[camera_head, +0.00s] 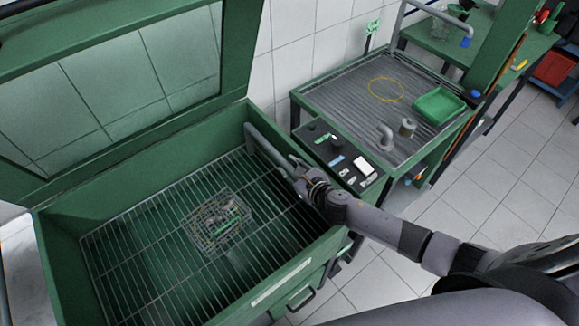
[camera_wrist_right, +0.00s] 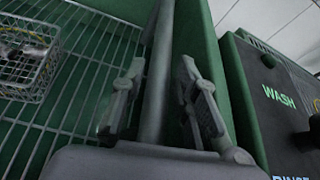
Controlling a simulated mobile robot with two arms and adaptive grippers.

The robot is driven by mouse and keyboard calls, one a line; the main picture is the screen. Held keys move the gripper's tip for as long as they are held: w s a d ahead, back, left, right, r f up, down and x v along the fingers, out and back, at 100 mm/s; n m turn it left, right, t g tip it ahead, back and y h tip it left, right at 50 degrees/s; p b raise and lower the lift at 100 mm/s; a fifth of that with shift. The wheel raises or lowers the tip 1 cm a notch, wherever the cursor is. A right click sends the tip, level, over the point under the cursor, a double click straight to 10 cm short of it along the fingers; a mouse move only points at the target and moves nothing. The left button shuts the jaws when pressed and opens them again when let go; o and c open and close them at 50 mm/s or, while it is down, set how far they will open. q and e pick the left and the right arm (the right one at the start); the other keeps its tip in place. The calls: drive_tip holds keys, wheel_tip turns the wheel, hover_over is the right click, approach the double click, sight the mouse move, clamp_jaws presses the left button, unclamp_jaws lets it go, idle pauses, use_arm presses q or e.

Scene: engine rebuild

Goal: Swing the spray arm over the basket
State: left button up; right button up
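The green washer cabinet (camera_head: 310,250) stands with its windowed lid (camera_head: 130,85) raised. A small wire basket (camera_head: 187,222) with metal parts and something green inside sits on the washer's rack, left of my gripper; it also shows in the right wrist view (camera_wrist_right: 45,75). The grey spray arm (camera_head: 262,146) is a pipe along the washer's right inner side, clear of the basket. My right gripper (camera_head: 297,172) is at the pipe's near part. In the right wrist view, the pipe (camera_wrist_right: 158,70) runs between its two spread fingers, with gaps visible. My left gripper is not in view.
A control panel (camera_head: 335,155) with knobs and WASH and RINSE labels adjoins the washer's right wall. Beyond it is a grated table (camera_head: 340,95) with a yellow ring (camera_head: 386,79) and green tray (camera_head: 438,95). The rack (camera_head: 130,240) is otherwise bare.

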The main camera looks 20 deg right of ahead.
drive_tip(key=shift+w+a+f, duration=0.1)
drive_tip(key=shift+w+f, duration=0.05)
drive_tip(key=shift+w, duration=0.15)
drive_tip(key=shift+c, duration=0.2)
clamp_jaws()
idle(0.4)
